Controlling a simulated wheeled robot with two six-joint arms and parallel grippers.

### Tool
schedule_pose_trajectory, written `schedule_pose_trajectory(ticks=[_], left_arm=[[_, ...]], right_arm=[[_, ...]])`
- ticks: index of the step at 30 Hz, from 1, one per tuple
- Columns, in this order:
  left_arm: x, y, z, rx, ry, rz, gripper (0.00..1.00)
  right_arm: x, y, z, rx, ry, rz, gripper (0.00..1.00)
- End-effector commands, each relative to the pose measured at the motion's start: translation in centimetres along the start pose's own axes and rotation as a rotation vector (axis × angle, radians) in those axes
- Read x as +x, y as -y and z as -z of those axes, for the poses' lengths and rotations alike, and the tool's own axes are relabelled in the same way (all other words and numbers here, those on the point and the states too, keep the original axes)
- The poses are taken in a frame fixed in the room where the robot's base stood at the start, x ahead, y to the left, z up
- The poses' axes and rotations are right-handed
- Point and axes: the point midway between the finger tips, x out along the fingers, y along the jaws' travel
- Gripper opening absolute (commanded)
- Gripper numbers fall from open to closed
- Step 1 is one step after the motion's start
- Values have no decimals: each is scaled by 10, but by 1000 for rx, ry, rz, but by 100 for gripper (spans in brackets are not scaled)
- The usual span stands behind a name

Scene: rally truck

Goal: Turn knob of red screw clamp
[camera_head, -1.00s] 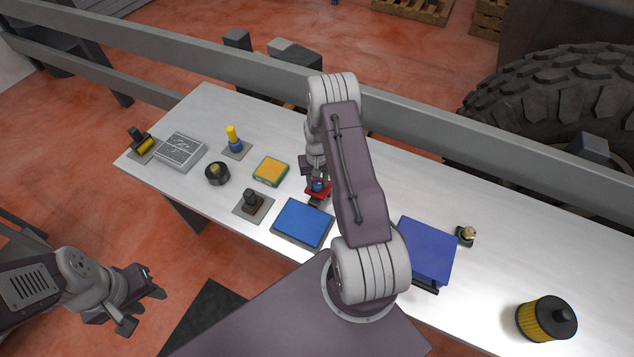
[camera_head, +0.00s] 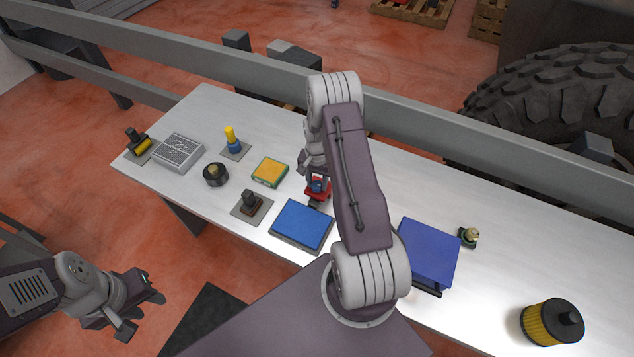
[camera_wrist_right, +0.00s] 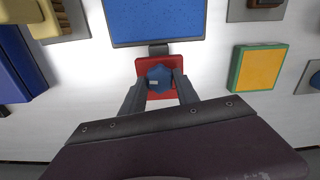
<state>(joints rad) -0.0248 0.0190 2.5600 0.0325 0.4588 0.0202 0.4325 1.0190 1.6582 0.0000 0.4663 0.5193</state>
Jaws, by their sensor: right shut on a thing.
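The red screw clamp (camera_head: 313,196) stands on the white table just behind the blue pad, partly hidden by my right arm in the head view. Its red body also shows in the right wrist view (camera_wrist_right: 145,66), with a blue knob (camera_wrist_right: 160,77) on top. My right gripper (camera_wrist_right: 160,84) points down over the clamp, its two fingers on either side of the blue knob, shut on it. In the head view the right gripper (camera_head: 317,178) is partly covered by the arm. My left gripper (camera_head: 146,306) hangs off the table at lower left, its fingers apart and empty.
The blue pad (camera_head: 302,225) lies directly in front of the clamp. A yellow-green block (camera_head: 269,172) lies to its left, with several small fixtures beyond. A blue box (camera_head: 428,252) and a yellow filter (camera_head: 551,322) are at right. A grey rail (camera_head: 420,120) runs behind the table.

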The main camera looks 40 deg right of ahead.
Motion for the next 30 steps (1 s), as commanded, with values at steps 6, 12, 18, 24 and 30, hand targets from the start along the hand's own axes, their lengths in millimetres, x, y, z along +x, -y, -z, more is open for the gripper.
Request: schedule_pose_trajectory(ticks=[6, 12, 18, 24, 30], left_arm=[[0, 0, 0, 0, 0, 0, 36], [0, 0, 0, 0, 0, 0, 36], [0, 0, 0, 0, 0, 0, 36], [2, 0, 0, 0, 0, 0, 36], [14, 0, -2, 0, 0, 0, 36]], right_arm=[[-2, 1, 2, 4, -6, 3, 0], [-2, 1, 2, 3, -7, 4, 48], [-2, 1, 2, 3, -4, 2, 59], [-5, 1, 2, 2, -4, 2, 59], [-46, 1, 2, 2, -10, 5, 59]])
